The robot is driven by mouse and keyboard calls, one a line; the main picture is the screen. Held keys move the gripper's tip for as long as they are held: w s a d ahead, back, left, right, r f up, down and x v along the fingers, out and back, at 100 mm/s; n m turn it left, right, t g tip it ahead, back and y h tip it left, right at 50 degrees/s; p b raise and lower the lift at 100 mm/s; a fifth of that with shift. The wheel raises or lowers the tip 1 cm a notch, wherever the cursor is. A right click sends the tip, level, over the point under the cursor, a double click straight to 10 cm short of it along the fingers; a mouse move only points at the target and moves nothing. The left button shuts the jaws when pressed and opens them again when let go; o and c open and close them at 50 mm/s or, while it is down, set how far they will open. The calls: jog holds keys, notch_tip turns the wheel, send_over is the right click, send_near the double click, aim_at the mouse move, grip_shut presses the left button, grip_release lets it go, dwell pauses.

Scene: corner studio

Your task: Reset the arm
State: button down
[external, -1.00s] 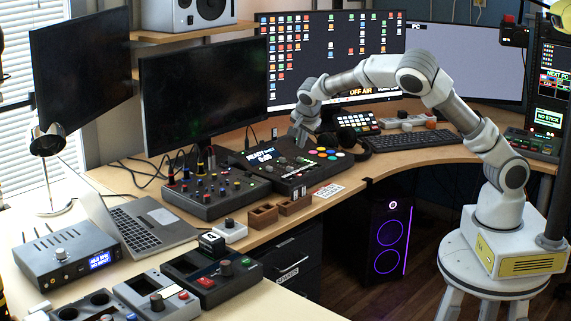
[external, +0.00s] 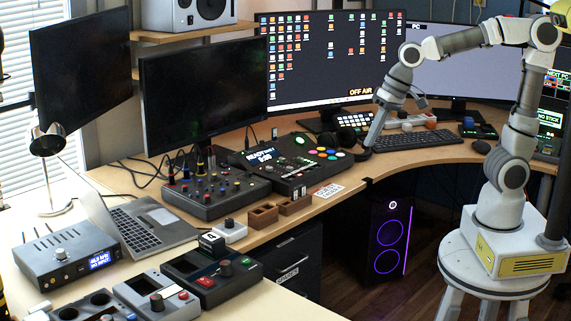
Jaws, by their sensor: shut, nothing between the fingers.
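My arm (external: 463,41) rises from its white base on a round stool at the right and reaches left over the desk. My gripper (external: 371,138) points down at its end, near the desk's inner edge. It is shut and holds nothing. It is just right of the black console with coloured buttons (external: 293,165). Black headphones (external: 349,139) are close behind it and partly hidden. I cannot tell the exact gap between the fingertips and the desk.
Wide monitors (external: 310,60) stand behind. A knob mixer (external: 212,190), a laptop (external: 137,226) and several control boxes fill the left. A lit PC tower (external: 390,237) stands below.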

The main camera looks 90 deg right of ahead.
jog(key=s+a+n+t, duration=0.1)
jog(key=s+a+n, duration=0.75)
jog(key=s, duration=0.35)
notch_tip(320, 180, up, 15)
jog(key=p, duration=1.5)
notch_tip(320, 180, down, 29)
jog(key=b, duration=2.9)
jog(key=shift+f+n, duration=0.15)
jog(key=shift+n, duration=0.2)
